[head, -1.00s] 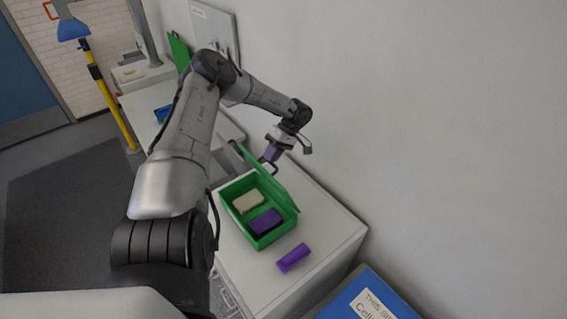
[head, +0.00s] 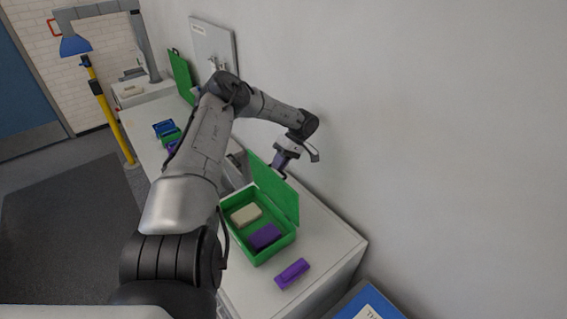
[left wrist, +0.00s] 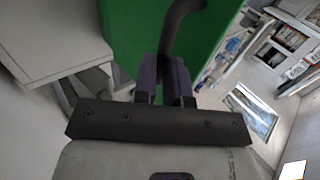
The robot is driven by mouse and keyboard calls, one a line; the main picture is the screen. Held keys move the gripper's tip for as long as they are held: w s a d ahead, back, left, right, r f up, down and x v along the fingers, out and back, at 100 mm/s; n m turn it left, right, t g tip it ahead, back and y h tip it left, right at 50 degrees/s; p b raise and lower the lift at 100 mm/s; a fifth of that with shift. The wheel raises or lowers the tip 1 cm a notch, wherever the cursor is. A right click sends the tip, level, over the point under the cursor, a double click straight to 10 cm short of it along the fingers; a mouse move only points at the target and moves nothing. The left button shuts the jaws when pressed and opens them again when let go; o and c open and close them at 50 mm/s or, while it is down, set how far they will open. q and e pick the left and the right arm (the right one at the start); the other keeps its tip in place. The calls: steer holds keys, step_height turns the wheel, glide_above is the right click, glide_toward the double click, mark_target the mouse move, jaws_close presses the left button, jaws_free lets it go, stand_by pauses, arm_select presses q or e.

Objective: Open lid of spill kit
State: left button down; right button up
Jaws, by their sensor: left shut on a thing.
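The green spill kit box (head: 266,254) stands on the grey cabinet top, with a beige block (head: 246,214) and a purple block (head: 264,236) inside. Its green lid (head: 276,190) is raised and stands steeply upright along the wall side. My left gripper (head: 279,172) is behind the lid's upper edge. In the left wrist view the left gripper (left wrist: 166,72) has its purple fingers shut on a dark curved handle (left wrist: 181,28), in front of the green lid (left wrist: 133,30). My right gripper is not in view.
A purple object (head: 292,272) lies on the cabinet top (head: 325,262) in front of the box. The white wall is close behind the lid. A blue box with a label (head: 365,303) is at the lower right. Another open green lid (head: 181,76) shows farther back.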

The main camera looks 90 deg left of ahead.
arm_select(q)
steer(key=c, duration=1.6)
jaws_free()
steer(key=shift+s+d+f, duration=0.1)
steer(key=shift+s+f, duration=0.15)
steer(key=shift+f, duration=0.2)
steer(key=shift+o, duration=1)
steer(key=shift+s+d+f, duration=0.1)
steer(key=shift+s+d, duration=0.05)
steer(key=shift+o, duration=1.2)
steer(key=shift+w+r, duration=0.2)
steer(key=shift+r, duration=0.05)
